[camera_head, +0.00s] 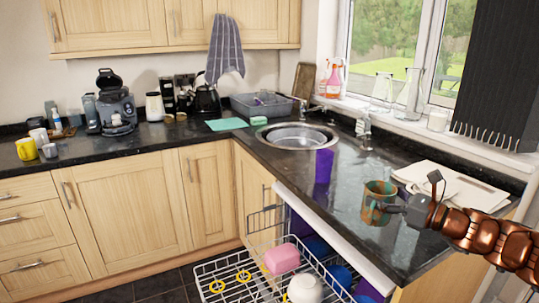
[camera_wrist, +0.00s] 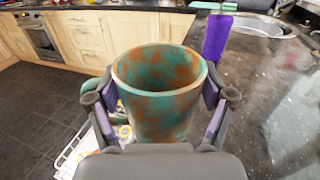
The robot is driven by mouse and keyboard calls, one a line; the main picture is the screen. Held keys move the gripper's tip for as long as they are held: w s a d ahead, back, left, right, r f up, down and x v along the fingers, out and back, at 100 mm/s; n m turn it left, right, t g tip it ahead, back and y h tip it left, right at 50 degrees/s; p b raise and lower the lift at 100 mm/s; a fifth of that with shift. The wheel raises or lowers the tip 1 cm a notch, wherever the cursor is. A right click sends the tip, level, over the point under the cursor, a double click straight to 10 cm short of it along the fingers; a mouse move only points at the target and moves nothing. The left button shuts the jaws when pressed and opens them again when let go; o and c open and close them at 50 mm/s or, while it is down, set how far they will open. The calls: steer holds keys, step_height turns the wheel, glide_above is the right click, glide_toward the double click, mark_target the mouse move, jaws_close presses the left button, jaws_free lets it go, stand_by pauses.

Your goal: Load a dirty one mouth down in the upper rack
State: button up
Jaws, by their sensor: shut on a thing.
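My gripper (camera_wrist: 160,100) is shut on a teal mug (camera_wrist: 155,115) with brown stains, its pads on either side of the body. The mug is upright, mouth up, and looks empty as far as I can see inside. In the head view the mug (camera_head: 376,212) is held at the right, in front of the worktop. A white wire rack (camera_head: 210,268) is pulled out below the worktop, lower and to the left of the mug. A pink item (camera_head: 282,258), a pale rounded item (camera_head: 304,289) and several blue pieces are in the rack area. Parts of the rack are hidden by the worktop and frame edge.
A tall purple cup (camera_head: 323,166) stands on the worktop near the round sink (camera_head: 290,136). Stacked pale plates or boards (camera_head: 455,184) lie behind my gripper. A yellow mug (camera_head: 26,149) stands far left. The floor left of the rack is clear.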

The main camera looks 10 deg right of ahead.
steer(key=w+a+r+m+t+h, duration=0.1)
steer(key=w+a+r+h, duration=0.15)
steer(key=w+a, duration=0.6)
steer(key=w+a+f+m+t+h, duration=0.1)
steer(key=w+a+f, duration=0.2)
steer(key=a+f, duration=0.15)
steer(key=w+a+f+m+h, duration=0.1)
steer(key=w+a+f, duration=0.1)
steer(key=a+f, duration=0.25)
steer(key=a+r+m+p, duration=0.7)
steer(key=r+m+p, duration=0.2)
steer(key=m, duration=0.3)
steer(key=shift+p, duration=0.55)
stand_by(0.4)
steer(key=shift+w+r, duration=0.1)
